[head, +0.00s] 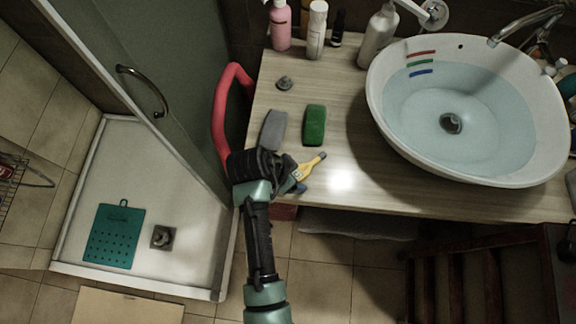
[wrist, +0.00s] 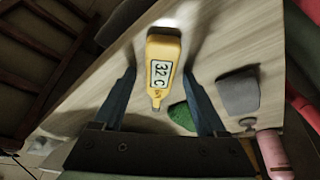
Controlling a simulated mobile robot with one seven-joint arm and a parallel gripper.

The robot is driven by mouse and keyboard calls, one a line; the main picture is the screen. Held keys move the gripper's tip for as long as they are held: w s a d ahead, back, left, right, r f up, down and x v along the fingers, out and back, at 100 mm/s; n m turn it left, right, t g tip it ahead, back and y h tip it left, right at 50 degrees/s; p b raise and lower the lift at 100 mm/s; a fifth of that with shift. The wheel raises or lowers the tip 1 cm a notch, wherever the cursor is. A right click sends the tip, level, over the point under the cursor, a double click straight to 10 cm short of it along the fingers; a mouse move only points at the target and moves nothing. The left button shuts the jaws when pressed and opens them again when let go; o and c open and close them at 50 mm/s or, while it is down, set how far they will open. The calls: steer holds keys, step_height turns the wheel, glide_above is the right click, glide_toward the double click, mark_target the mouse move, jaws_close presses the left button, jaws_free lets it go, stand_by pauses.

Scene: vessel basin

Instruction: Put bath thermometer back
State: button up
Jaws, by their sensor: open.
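The bath thermometer (head: 311,163) is yellow and lies on the wooden counter near its front edge. In the wrist view the thermometer (wrist: 164,47) shows a display reading 32 C. My gripper (head: 291,176) is low over the counter's front edge and hides part of the thermometer in the head view. In the wrist view my gripper (wrist: 160,75) is open, with its blue fingers on either side of the thermometer and gaps visible. The white oval basin (head: 390,117) holds water, with red, green and blue strips on its inner wall.
A grey block (head: 273,130) and a green sponge (head: 314,125) lie just behind the gripper. A small grey plug (head: 284,83) sits farther back. Bottles, including a pink one (head: 280,27), line the back. A red curved handle (head: 222,110) stands at the counter's left end.

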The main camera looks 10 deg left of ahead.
steer(key=v, duration=1.2)
steer(key=w+r+n+t+y, duration=0.2)
steer(key=w+r+t, duration=0.45)
steer(key=r, duration=0.65)
steer(key=w+r+n+t+y, duration=0.15)
steer(key=w+r+t, duration=0.25)
steer(key=w+r, duration=0.7)
step_height(320, 180, up, 19)
steer(key=s+d+n+t, duration=0.2)
steer(key=n+t, duration=0.1)
steer(key=t, duration=0.3)
steer(key=s+d+r+n+t, duration=0.1)
steer(key=s+r+t, duration=0.3)
steer(key=r, duration=0.5)
steer(key=s+d+r+n+t, duration=0.1)
steer(key=s+d+r+t, duration=0.1)
steer(key=s+r, duration=0.5)
step_height(320, 180, up, 2)
steer(key=shift+s+d+r+t, duration=0.1)
steer(key=shift+s+d+t, duration=0.2)
steer(key=shift+t, duration=0.55)
steer(key=shift+n, duration=0.25)
